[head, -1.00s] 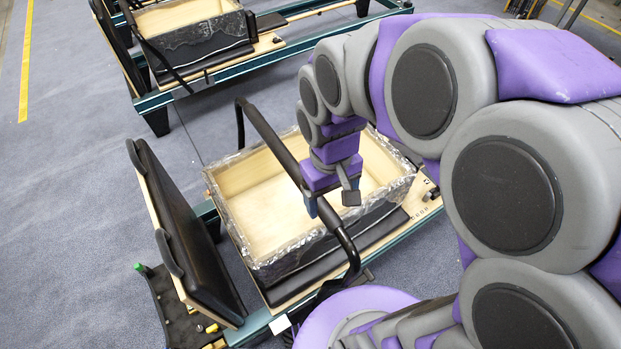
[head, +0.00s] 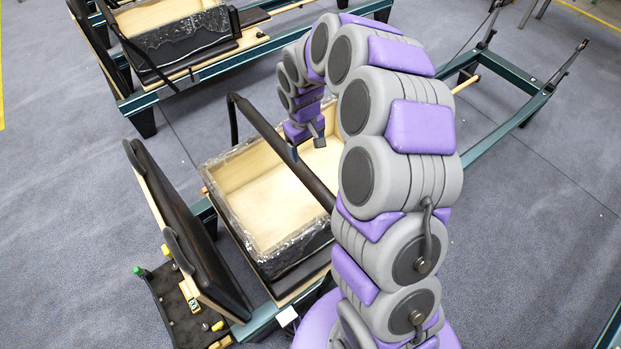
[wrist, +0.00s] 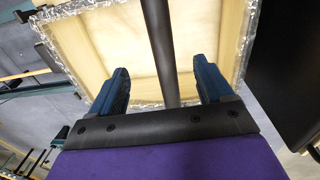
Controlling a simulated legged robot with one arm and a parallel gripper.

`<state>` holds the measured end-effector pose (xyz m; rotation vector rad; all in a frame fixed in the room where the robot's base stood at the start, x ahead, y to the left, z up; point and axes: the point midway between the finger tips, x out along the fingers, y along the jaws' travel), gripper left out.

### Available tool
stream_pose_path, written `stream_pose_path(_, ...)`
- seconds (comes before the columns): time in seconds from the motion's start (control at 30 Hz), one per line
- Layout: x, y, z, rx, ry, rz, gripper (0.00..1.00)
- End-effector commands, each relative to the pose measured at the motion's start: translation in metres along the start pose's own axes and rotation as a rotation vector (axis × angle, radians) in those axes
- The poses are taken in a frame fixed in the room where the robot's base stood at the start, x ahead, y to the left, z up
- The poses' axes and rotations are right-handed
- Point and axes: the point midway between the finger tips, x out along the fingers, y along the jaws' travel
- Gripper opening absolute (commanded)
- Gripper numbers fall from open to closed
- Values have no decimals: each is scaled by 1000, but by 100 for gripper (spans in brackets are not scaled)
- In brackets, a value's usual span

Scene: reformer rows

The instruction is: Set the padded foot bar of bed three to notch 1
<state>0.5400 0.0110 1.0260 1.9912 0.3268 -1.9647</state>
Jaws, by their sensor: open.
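The padded foot bar (head: 265,129) is a black bar slanting over the wooden box of the nearest bed, raised above it. Its lower end is hidden behind my arm in the head view. My gripper (head: 306,149) is open above the box, beside the middle of the bar. In the wrist view, the bar (wrist: 159,40) runs lengthwise between the two blue fingers of my gripper (wrist: 161,64), with a gap on both sides. I cannot tell how far the bar lies beyond the fingertips. The notches are not clearly visible, and no bed number is readable.
The wooden box (head: 226,206) has crumpled clear wrap on its rim. A padded black board (head: 185,225) stands upright to its left, by a black plate (head: 168,300) with yellow and green knobs. Another bed (head: 185,78) stands behind. Carpet at left is clear.

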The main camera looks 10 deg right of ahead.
Motion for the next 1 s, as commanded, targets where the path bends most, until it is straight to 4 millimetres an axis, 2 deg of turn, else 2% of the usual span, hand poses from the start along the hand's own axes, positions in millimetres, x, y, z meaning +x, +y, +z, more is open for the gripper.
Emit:
stream_pose_path(0.17, 24, 0, 2, 1, -5, -3, 80)
stream_pose_path(0.7, 131, -1, 2, 0, -7, -3, 80)
stream_pose_path(1.0, 166, -1, 2, 1, -5, -2, 80)
